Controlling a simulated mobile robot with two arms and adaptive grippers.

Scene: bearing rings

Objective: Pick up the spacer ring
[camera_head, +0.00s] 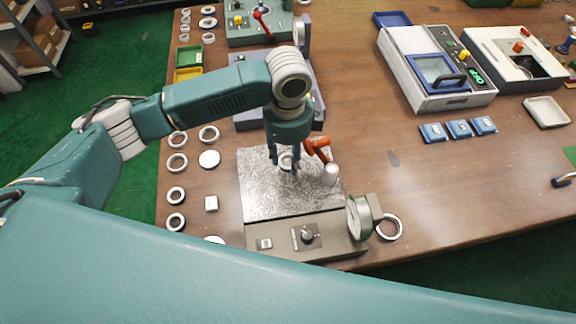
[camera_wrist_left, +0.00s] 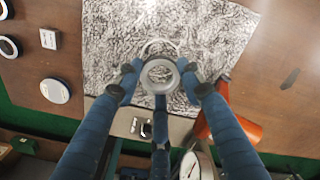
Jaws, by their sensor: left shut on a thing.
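My left gripper (camera_head: 284,164) points down over the speckled grey plate (camera_head: 262,205) of a bench device. It is shut on a small grey metal ring, which I take to be the spacer ring (camera_head: 287,160). In the left wrist view the ring (camera_wrist_left: 160,88) sits between the fingertips (camera_wrist_left: 160,82) with its hole facing the camera. A thin pale arc (camera_wrist_left: 160,43) shows just past it on the plate; I cannot tell whether it is another ring. The ring's height above the plate is unclear. My right gripper is not in view.
An orange-red handle (camera_head: 317,149) and a pale cylinder (camera_head: 331,174) stand close right of the gripper. A round dial (camera_head: 359,217) is at the device's front right. Several loose rings (camera_head: 177,162) lie left. A white-and-blue machine (camera_head: 436,70) stands back right. Bare table (camera_head: 440,180) lies right.

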